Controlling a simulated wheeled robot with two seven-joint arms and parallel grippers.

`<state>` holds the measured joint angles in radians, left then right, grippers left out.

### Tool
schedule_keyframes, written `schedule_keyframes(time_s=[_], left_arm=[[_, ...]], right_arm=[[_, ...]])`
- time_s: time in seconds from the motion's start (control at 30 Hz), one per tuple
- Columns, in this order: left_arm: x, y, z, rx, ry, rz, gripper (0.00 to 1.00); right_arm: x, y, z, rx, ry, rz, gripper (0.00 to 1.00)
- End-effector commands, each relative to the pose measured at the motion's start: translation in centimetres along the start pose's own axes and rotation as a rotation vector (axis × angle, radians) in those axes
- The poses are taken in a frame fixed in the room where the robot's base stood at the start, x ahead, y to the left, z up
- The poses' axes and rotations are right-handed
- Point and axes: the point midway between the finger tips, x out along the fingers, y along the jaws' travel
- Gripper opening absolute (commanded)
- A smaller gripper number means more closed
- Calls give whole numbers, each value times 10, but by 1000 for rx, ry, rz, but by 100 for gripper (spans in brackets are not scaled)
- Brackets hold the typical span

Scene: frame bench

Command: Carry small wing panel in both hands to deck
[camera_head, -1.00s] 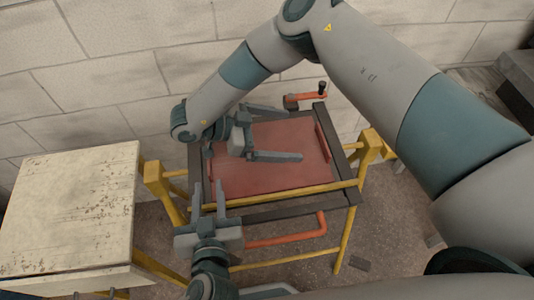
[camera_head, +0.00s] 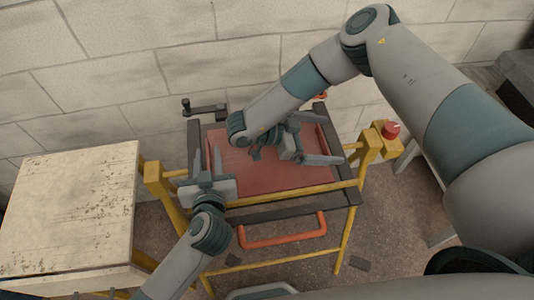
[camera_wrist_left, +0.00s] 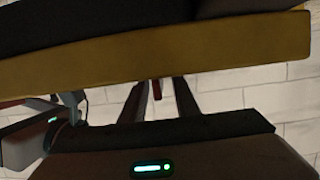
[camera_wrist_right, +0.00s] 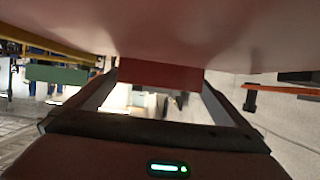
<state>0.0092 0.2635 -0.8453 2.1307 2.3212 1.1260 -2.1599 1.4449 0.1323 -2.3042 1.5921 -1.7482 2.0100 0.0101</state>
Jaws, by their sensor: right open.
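The small wing panel, a flat red sheet (camera_head: 262,178), lies within a dark frame (camera_head: 265,212) on a yellow stand. My left gripper (camera_head: 207,152) is open at the panel's left side, fingers pointing away from me. In the left wrist view a thin red part (camera_wrist_left: 157,89) shows between its fingers, with gaps on both sides. My right gripper (camera_head: 328,143) is open at the panel's right side. In the right wrist view a red block (camera_wrist_right: 160,75) shows beyond and between its fingers; contact cannot be told. I cannot tell which surface is the deck.
A worn pale table (camera_head: 65,215) stands at the left. An orange handle bar (camera_head: 283,235) juts from the stand's front. A dark lever (camera_head: 205,109) is at the back left corner, and a red knob (camera_head: 391,130) at the right. A block wall (camera_head: 130,50) closes the back.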

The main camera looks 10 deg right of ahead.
Motion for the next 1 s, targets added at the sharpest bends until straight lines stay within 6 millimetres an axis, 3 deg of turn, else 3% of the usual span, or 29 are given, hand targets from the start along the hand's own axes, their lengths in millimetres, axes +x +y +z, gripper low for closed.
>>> schedule_keyframes(time_s=[0.27, 0.37, 0.53, 1.0], left_arm=[[0, 0, 0, 0, 0, 0, 26], [0, 0, 0, 0, 0, 0, 2], [0, 0, 0, 0, -1, 0, 0], [-2, 0, -6, 0, 2, 1, 0]], right_arm=[[0, 0, 0, 0, 0, 0, 98], [0, 0, 0, 0, 0, 0, 74], [0, 0, 0, 0, 0, 0, 33], [-2, -1, -6, 2, 1, -1, 33]])
